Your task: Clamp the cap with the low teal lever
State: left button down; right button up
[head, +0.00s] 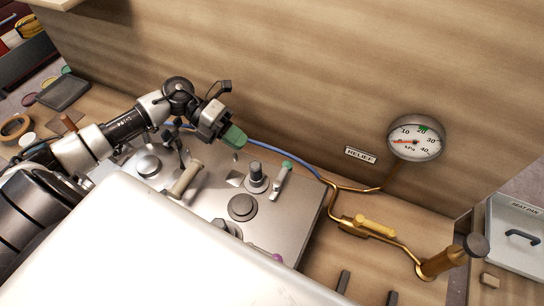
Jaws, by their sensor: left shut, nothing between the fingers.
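A small lever with a teal-green tip (287,164) stands on the grey metal panel (290,212), near its back right edge. A dark round cap-like part (242,207) sits on the panel to the front left of it, and a dark knob on a round base (256,178) stands just left of the lever. I cannot tell which round part is the cap. My left gripper (233,137), with green fingertips, is shut and empty above the back of the panel, left of the teal lever and apart from it. My right gripper is not in view.
A beige handle (186,178) and a silver round fitting (148,165) are on the panel's left; a purple-tipped lever (270,255) is at its front. A brass pipe with a yellow lever (375,227) and a gauge (416,138) are to the right. A wooden wall (300,70) stands behind.

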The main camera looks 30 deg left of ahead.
pick_arm(q)
jog(key=p, duration=0.3)
send_near(281, 180)
jog(key=w+d+f, duration=0.2)
jog(key=d, duration=0.1)
jog(key=w+d+f, duration=0.1)
jog(key=d, duration=0.1)
jog(key=shift+f, duration=0.2)
jog(key=shift+w, duration=0.1)
